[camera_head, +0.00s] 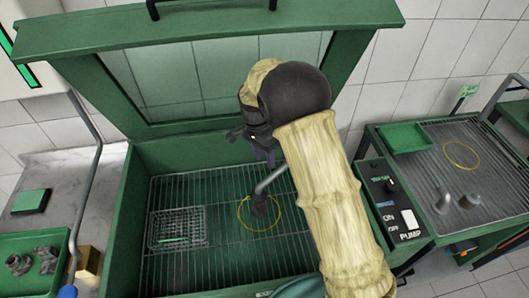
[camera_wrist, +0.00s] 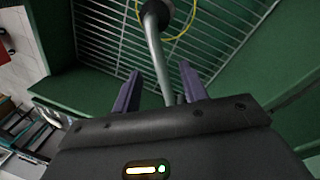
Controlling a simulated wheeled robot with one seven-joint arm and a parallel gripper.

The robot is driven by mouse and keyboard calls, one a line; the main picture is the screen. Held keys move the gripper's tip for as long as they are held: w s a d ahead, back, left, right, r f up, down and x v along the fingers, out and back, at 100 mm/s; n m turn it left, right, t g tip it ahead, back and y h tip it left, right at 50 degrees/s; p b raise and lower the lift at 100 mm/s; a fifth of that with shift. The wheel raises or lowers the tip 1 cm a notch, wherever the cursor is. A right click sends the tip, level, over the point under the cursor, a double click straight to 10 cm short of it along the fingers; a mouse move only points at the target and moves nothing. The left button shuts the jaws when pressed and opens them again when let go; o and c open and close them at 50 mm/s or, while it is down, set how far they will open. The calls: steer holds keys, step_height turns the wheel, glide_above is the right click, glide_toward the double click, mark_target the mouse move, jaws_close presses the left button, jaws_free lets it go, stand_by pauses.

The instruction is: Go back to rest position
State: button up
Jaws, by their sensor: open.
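My gripper (camera_head: 260,150) is open and reaches over the green parts-washer tank (camera_head: 123,235). Its two purple fingers also show in the wrist view (camera_wrist: 160,92), spread apart. A grey metal pipe (camera_wrist: 153,50) with a dark end shows beyond and between the fingers in that view. In the head view the pipe (camera_head: 270,181) runs from beside my gripper down to its dark end near a yellow ring (camera_head: 243,222) on the wire rack. I cannot tell whether the gripper touches the pipe. My arm hides part of the tank's right side.
The tank's green lid (camera_head: 200,30) with a window stands open behind. A wire basket (camera_head: 178,229) sits on the rack. A switch panel (camera_head: 393,205) and a second green station (camera_head: 470,165) stand at right. A green tray (camera_head: 27,245) with metal parts is at left.

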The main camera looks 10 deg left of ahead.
steer(key=s+d+r+n+t+y, duration=0.1)
steer(key=s+d+r+n, duration=0.15)
steer(key=d, duration=0.45)
steer(key=s+d+r+n+t+y, duration=0.1)
steer(key=s+d+r, duration=0.25)
steer(key=d, duration=0.35)
steer(key=s+d+r+n+t, duration=0.2)
steer(key=s+d+n, duration=0.2)
steer(key=s+d, duration=0.5)
steer(key=shift+s+d, duration=0.4)
steer(key=shift+s, duration=0.85)
steer(key=shift+c, duration=0.7)
steer(key=shift+w, duration=0.1)
